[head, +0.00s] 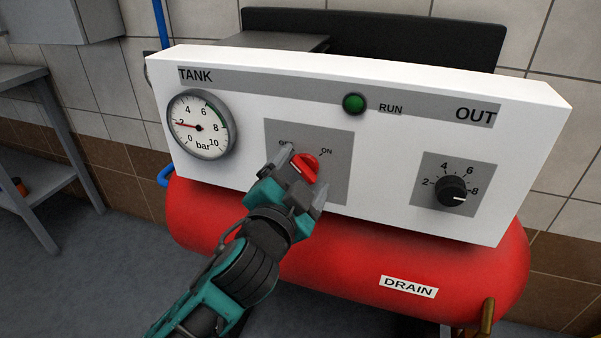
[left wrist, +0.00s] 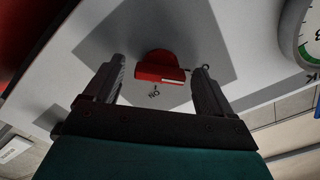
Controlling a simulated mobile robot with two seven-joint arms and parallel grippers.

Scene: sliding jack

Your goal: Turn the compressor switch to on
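The red compressor switch (head: 306,166) sits on a grey plate in the middle of the white panel, between an OFF mark at its upper left and an ON mark at its upper right. It also shows in the left wrist view (left wrist: 160,68). I cannot tell for certain which mark it points to. My left gripper (head: 305,174) is at the switch, partly covering it and the OFF mark. Its fingers (left wrist: 160,88) are open on either side of the red knob, with a gap showing on both sides. My right gripper is out of view.
The white panel (head: 240,75) carries a tank gauge (head: 201,125) reading near 2, a green RUN lamp (head: 354,103) and a black OUT knob (head: 451,190). Below is the red tank (head: 340,267) with a DRAIN label. A grey shelf (head: 25,150) stands at left.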

